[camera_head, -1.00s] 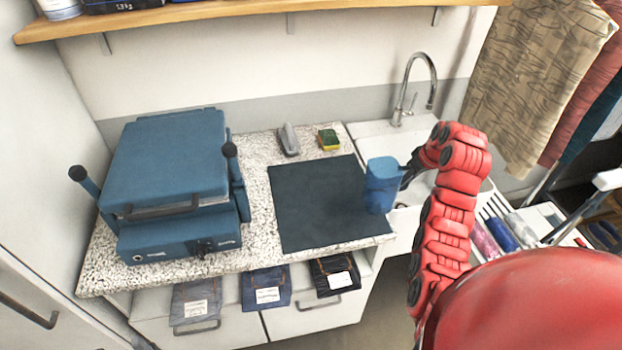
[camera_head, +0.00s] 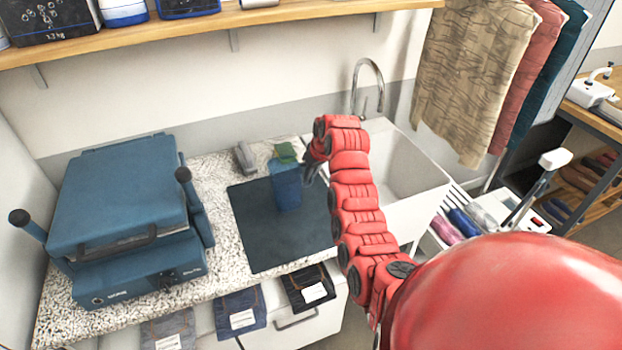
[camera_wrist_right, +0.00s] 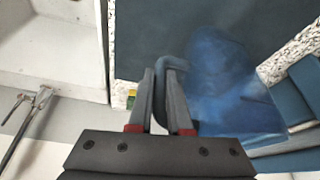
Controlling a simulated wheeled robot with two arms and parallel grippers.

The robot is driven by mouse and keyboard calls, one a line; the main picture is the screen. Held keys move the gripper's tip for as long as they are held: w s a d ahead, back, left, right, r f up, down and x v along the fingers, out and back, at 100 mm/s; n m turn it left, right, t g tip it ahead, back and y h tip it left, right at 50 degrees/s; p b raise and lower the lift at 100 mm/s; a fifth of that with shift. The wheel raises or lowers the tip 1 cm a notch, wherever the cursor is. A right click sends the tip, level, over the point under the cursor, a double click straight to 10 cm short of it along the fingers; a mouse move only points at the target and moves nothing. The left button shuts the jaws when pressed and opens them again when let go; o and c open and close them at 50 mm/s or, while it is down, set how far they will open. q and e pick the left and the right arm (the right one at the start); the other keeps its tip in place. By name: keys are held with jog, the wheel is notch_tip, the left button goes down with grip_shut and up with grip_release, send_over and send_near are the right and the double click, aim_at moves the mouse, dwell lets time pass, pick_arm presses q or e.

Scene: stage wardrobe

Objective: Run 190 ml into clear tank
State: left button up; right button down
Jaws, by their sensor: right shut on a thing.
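A blue, partly see-through tank (camera_head: 287,187) with a handle appears over the dark mat (camera_head: 270,240), left of the sink. My right gripper (camera_head: 313,165) is at its right side. In the right wrist view my gripper (camera_wrist_right: 162,88) is shut on the curved handle, and the tank (camera_wrist_right: 225,85) shows blurred at right. I cannot tell whether it touches the mat or holds water. The sink (camera_head: 410,175) with its chrome tap (camera_head: 368,75) stands right of the mat; the tap (camera_wrist_right: 25,118) also shows in the wrist view. My left gripper is out of view.
A blue press-like machine (camera_head: 125,200) stands on the counter's left. A green sponge (camera_head: 285,152) and a grey object (camera_head: 245,157) lie behind the mat. A wooden shelf (camera_head: 220,25) runs above. Hanging cloths (camera_head: 480,80) and a rack of rolls (camera_head: 465,220) are at right.

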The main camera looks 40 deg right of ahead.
aim_at(311, 182)
jog(key=shift+w+f, duration=0.1)
jog(key=shift+f, duration=0.1)
notch_tip(311, 182, down, 3)
jog(key=shift+r+p, duration=0.1)
jog(key=shift+p, duration=1.15)
jog(key=shift+f, duration=0.2)
jog(key=c, duration=1.3)
grip_release()
jog(key=shift+f, duration=0.1)
jog(key=o, duration=0.5)
jog(key=shift+c, duration=0.2)
